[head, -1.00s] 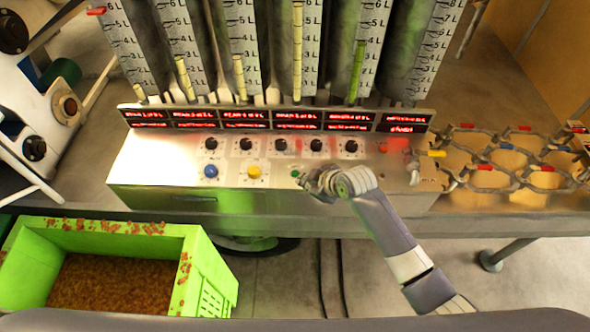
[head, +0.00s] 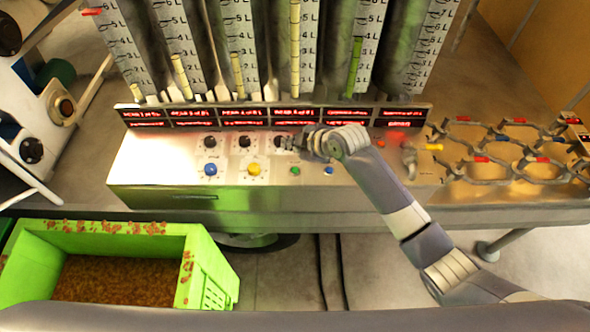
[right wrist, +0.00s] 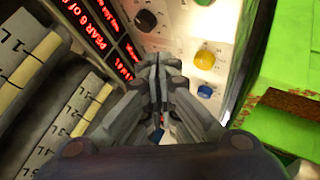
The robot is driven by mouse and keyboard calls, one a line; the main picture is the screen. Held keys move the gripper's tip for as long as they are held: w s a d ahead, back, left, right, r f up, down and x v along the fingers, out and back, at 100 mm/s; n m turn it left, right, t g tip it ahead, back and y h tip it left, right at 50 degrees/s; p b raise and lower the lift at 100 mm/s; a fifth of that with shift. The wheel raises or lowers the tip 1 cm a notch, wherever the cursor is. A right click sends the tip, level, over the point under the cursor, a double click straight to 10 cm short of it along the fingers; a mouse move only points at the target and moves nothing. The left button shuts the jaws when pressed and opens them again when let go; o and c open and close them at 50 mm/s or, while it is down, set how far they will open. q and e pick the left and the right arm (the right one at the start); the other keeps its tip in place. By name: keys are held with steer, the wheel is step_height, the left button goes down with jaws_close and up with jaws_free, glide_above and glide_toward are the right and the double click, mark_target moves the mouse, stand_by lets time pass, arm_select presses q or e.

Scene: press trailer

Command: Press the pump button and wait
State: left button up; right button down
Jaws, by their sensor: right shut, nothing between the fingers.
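The metal control panel (head: 150,180) carries a row of black knobs (head: 209,142). Below them are a blue button (head: 210,169), a yellow button (head: 254,169), a small green button (head: 295,170) and a small blue button (head: 328,170). I cannot read which one is the pump button. My right gripper (head: 288,143) is shut and empty, over the knob row beside the third knob; contact cannot be told. In the right wrist view its closed fingers (right wrist: 158,62) point at the panel, with the yellow button (right wrist: 204,59) to their right. My left gripper is not in view.
Red-lit displays (head: 244,117) and tall graduated tubes (head: 297,60) stand behind the knobs. A green crate (head: 205,262) with brown contents is below at left. A metal lattice (head: 500,150) lies on the bench at right. A white machine (head: 30,130) stands at left.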

steer(key=b, duration=0.6)
glide_above(293, 172)
step_height(293, 172, down, 7)
steer(key=shift+r, duration=0.1)
steer(key=shift+f+b, duration=0.4)
steer(key=shift+f, duration=0.35)
steer(key=shift+f, duration=0.1)
steer(key=shift+f, duration=0.3)
steer(key=shift+f+b, duration=0.4)
steer(key=shift+f, duration=0.05)
stand_by(0.8)
steer(key=shift+r, duration=0.1)
steer(key=shift+r+p, duration=0.75)
steer(key=shift+p, duration=0.1)
